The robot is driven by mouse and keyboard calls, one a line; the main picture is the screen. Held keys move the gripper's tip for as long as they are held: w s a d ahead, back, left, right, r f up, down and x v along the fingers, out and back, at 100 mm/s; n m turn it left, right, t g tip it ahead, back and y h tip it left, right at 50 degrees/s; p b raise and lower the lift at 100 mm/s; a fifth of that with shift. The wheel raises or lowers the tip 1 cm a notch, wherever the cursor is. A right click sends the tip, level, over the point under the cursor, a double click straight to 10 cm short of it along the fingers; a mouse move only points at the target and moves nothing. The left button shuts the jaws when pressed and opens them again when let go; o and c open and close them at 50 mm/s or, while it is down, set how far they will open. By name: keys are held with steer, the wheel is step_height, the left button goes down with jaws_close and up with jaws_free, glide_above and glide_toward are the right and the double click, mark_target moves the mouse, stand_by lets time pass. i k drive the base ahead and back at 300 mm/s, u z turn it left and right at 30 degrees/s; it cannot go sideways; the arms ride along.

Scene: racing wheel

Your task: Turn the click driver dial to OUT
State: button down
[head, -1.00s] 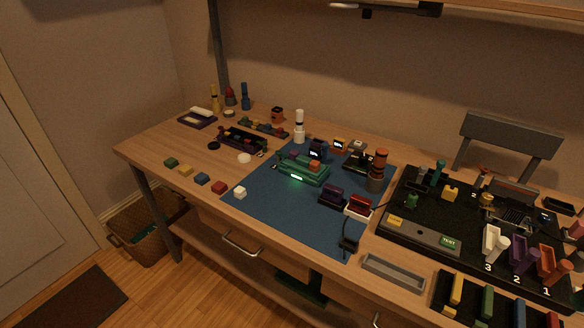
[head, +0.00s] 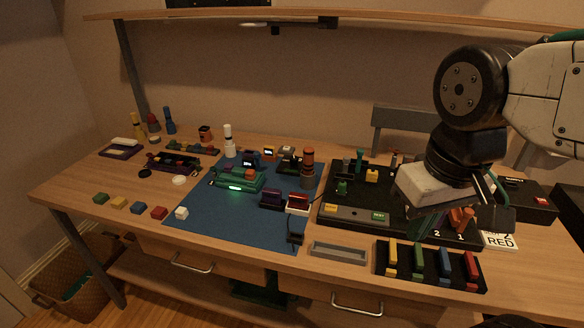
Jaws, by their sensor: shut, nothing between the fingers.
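Two upright cylindrical tools stand at the blue mat: a white one with a dark band (head: 228,140) at its back left corner, and an orange-topped dark one (head: 307,167) at its right edge. I cannot tell which is the click driver, and no dial marking or OUT label is readable at this size. My gripper (head: 425,225) is at the right, pointing down over the black board, well to the right of both tools. It is shut and empty, its fingertips hard to make out against the dark board. It hides part of the board.
The blue mat (head: 210,216) carries a green device with a lit display (head: 238,181) and small dark units. The black board (head: 341,197) holds many small parts. A grey tray (head: 338,251) and a rack of coloured bars (head: 400,272) lie at the front. An overhead shelf spans the back.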

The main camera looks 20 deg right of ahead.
mark_target(294, 159)
steer(key=k, duration=1.05)
steer(key=u, duration=0.9)
steer(key=i, duration=0.8)
steer(key=z, duration=0.8)
steer(key=i, duration=0.65)
steer(key=z, duration=0.75)
